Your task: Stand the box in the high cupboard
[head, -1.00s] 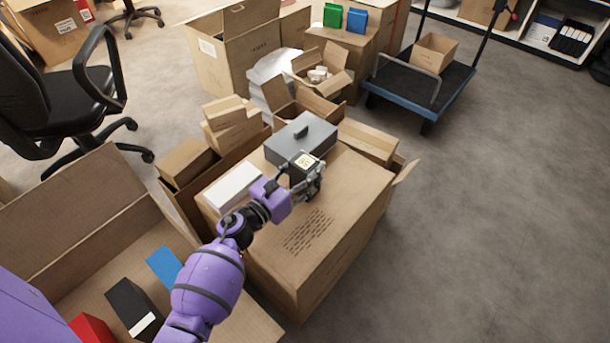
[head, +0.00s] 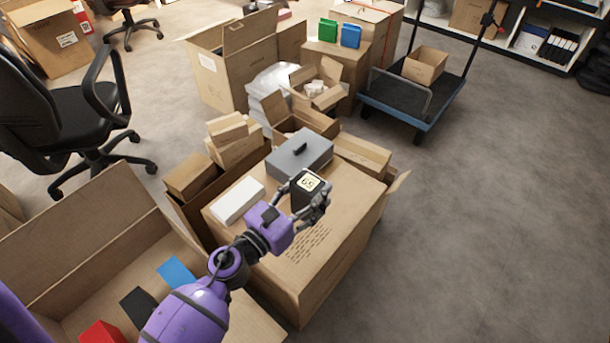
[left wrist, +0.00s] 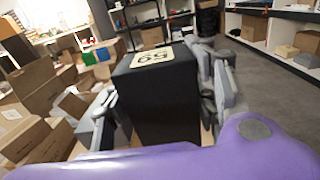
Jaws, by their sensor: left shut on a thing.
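The box is dark, almost black, with a pale label bearing dark numerals on its top (head: 309,182). My left gripper (head: 312,203) is shut on this box and holds it over the large closed carton, near the grey metal case. In the left wrist view the box (left wrist: 158,98) fills the middle, with a finger of the left gripper (left wrist: 160,112) on either side. The box looks roughly upright. I cannot tell its exact height above the carton. No high cupboard can be made out for certain; my right gripper is not in view.
The large carton (head: 290,275) carries a grey metal case (head: 300,153) and a white box (head: 238,201). Open cartons crowd its left and far sides. A trolley (head: 400,105) stands behind. The floor at right is clear. Shelving (head: 540,35) lines the back.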

